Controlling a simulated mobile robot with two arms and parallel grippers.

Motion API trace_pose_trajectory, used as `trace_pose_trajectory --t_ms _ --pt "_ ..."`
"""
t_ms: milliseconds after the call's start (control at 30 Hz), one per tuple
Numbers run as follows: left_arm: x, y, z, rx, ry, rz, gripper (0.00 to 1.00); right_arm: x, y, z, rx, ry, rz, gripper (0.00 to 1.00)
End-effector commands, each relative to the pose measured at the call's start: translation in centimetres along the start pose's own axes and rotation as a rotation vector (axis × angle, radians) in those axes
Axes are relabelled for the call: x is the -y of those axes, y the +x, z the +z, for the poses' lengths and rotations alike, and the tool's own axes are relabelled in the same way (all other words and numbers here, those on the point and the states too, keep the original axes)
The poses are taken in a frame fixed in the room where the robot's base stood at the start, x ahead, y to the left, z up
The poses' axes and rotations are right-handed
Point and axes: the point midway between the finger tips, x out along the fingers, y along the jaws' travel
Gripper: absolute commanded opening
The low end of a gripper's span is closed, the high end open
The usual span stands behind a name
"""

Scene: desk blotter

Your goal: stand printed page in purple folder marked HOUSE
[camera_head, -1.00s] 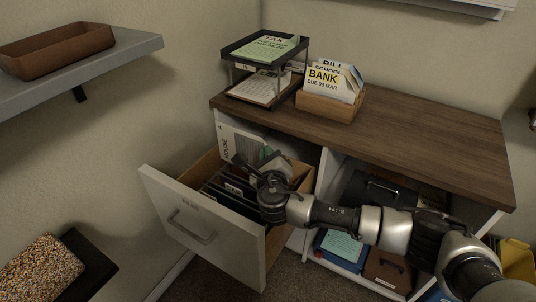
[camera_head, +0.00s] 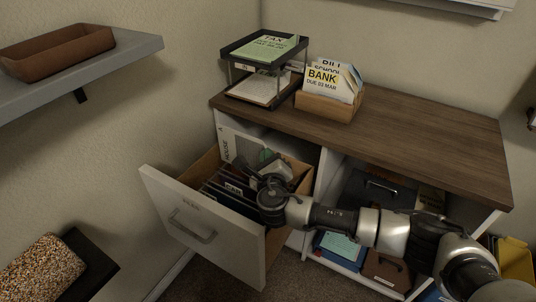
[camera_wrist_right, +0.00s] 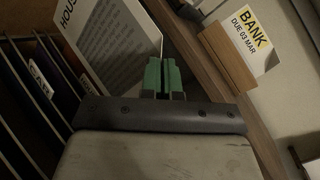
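The printed page (camera_head: 228,147), white with HOUSE along its edge, stands sideways at the back left of the open drawer. The wrist view shows its heading and small print (camera_wrist_right: 103,45). My left gripper is not in view.
The drawer front (camera_head: 200,222) is pulled out from the cabinet. A wooden card holder (camera_head: 325,106) with BANK cards and a black two-tier tray (camera_head: 240,57) stand on the cabinet top (camera_head: 420,125). The cabinet's lower shelves hold boxes and files.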

Motion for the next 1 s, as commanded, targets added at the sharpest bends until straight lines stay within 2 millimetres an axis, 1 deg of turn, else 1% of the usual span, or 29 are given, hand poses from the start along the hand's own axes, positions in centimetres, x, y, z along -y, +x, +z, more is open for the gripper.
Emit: trace_pose_trajectory --t_ms 33,433,500,700,1000 --pt "0.0 -0.3 0.0 -0.003 0.0 -0.001 0.43 -0.3 0.0 -0.4 -0.001 0.0 0.001 0.0" --pt "0.2 -4.4 0.0 -0.022 -0.002 -0.005 0.43 -1.6 0.1 -2.0 -0.001 0.0 0.0 0.0" --pt "0.2 -4.2 0.2 -0.023 -0.003 -0.005 0.43 -2.1 0.1 -2.7 -0.001 0.0 0.0 0.0" --pt "0.2 -4.1 0.4 -0.024 -0.003 -0.005 0.43 -3.0 0.2 -3.7 -0.001 0.0 0.001 0.0" --pt "0.2 -4.2 0.4 -0.026 -0.003 -0.006 0.43 -3.4 0.2 -4.1 0.0 0.001 0.001 0.0"
